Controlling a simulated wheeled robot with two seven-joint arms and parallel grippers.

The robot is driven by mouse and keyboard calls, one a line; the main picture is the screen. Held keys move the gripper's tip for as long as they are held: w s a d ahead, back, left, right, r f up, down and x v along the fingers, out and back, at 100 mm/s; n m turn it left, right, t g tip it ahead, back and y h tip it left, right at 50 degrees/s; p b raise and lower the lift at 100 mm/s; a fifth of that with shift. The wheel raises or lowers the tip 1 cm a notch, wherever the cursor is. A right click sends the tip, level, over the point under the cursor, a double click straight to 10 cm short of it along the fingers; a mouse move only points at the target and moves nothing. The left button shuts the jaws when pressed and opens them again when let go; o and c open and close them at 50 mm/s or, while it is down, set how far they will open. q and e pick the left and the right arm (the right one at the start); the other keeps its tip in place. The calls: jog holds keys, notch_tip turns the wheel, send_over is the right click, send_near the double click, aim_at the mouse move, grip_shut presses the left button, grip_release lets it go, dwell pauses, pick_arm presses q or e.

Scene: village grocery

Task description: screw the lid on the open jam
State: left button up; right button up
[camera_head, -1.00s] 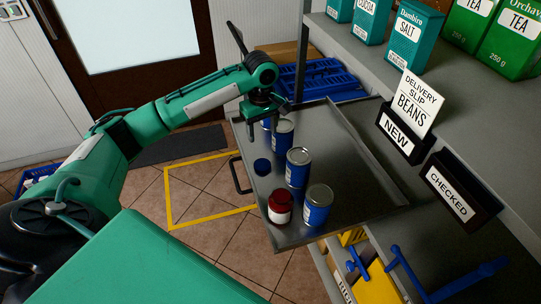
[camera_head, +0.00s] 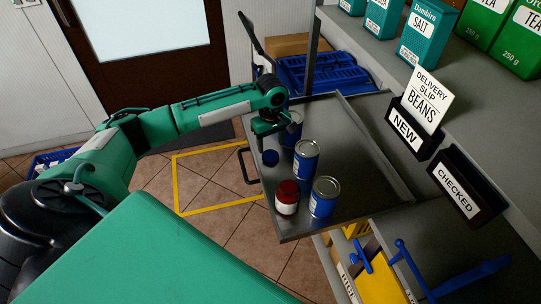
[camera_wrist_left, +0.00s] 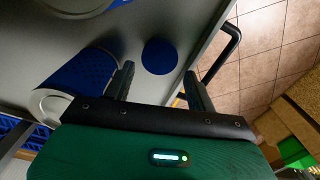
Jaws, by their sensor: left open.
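The jam jar (camera_head: 287,203), red with a pale label, stands upright near the front left corner of the metal tray (camera_head: 345,165). Its top looks dark red, with no separate lid visible on it. A round blue disc (camera_head: 270,158), which looks like the lid, lies flat on the tray behind the jar, by the left edge. My left gripper (camera_head: 267,130) is open and empty, pointing down just behind the disc. In the left wrist view the disc (camera_wrist_left: 160,56) lies just beyond the two fingertips, roughly between them. My right gripper is not in view.
Blue tins (camera_head: 323,198) stand close to the right of the jar and disc; one (camera_head: 292,130) is partly hidden by my gripper. A dark handle (camera_head: 246,165) sticks out left of the tray. Shelves with boxes are at the right. The tray's right half is clear.

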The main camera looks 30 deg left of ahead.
aim_at(270, 156)
pick_arm(q)
jog(key=shift+a+f+p, duration=0.15)
jog(key=shift+f+p, duration=0.5)
jog(key=shift+f, duration=1.95)
jog(key=c, duration=0.6)
